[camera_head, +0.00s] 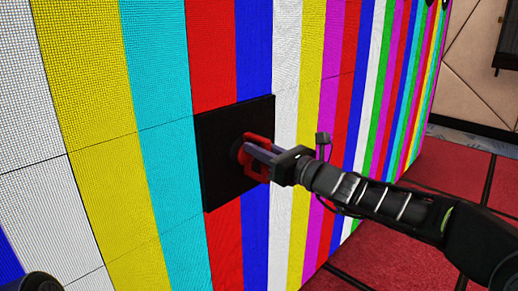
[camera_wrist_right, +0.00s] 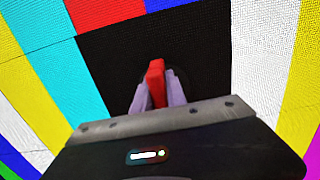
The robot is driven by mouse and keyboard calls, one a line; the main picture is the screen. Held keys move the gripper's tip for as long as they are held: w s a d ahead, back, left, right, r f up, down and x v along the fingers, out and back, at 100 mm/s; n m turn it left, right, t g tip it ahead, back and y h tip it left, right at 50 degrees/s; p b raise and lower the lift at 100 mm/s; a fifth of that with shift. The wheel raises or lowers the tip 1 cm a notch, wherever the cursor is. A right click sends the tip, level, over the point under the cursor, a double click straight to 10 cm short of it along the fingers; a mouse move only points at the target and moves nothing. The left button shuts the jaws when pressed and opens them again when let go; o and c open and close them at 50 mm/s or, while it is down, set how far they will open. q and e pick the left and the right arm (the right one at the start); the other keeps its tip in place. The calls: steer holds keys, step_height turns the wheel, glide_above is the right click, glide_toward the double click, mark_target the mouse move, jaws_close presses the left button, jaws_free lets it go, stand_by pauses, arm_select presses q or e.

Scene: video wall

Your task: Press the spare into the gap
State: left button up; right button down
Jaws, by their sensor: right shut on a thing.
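My left gripper is not in view.
The lit video wall (camera_head: 90,100) fills the left and middle, with thin seams between its tiles. Red floor (camera_head: 440,165) lies at the right, under my right arm. A beige panelled wall (camera_head: 475,60) stands behind at the far right.

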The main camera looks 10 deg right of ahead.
steer(key=shift+w+a+r, duration=0.2)
steer(key=shift+w+a, duration=0.25)
steer(key=shift+w, duration=0.05)
stand_by(1.4)
steer(key=shift+r, duration=0.15)
stand_by(1.7)
steer(key=shift+v, duration=0.95)
steer(key=shift+d, duration=0.1)
stand_by(0.4)
steer(key=shift+s+d, duration=0.1)
steer(key=shift+s, duration=0.05)
steer(key=shift+v, duration=2.8)
